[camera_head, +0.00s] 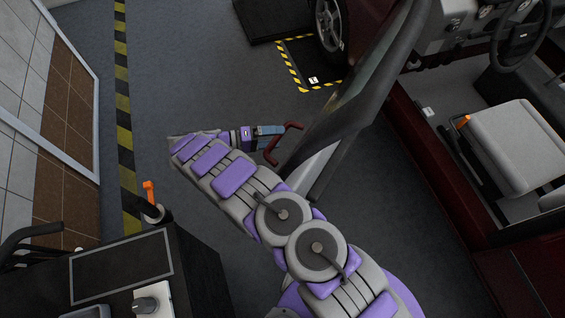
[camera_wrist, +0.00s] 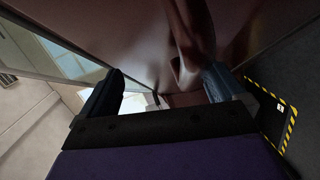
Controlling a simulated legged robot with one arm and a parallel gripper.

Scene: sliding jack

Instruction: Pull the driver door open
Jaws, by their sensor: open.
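The driver door (camera_head: 352,98) stands swung well out from the car body (camera_head: 420,150), seen nearly edge-on in the head view. A dark red bracket-shaped handle (camera_head: 287,145) shows at its outer side, by the end of my gripper (camera_head: 272,131). In the wrist view the handle (camera_wrist: 188,50) hangs down in front of the glossy door panel (camera_wrist: 130,35). My gripper (camera_wrist: 160,88) is open, with its right finger close to the handle. I cannot tell whether they touch.
The driver seat (camera_head: 515,145) and steering wheel (camera_head: 520,35) show through the door opening. A black cart (camera_head: 180,265) with an orange-handled tool stands at lower left. A wheel (camera_head: 330,22) and a striped floor marking (camera_head: 292,72) lie beyond the door. Grey floor is clear left of the door.

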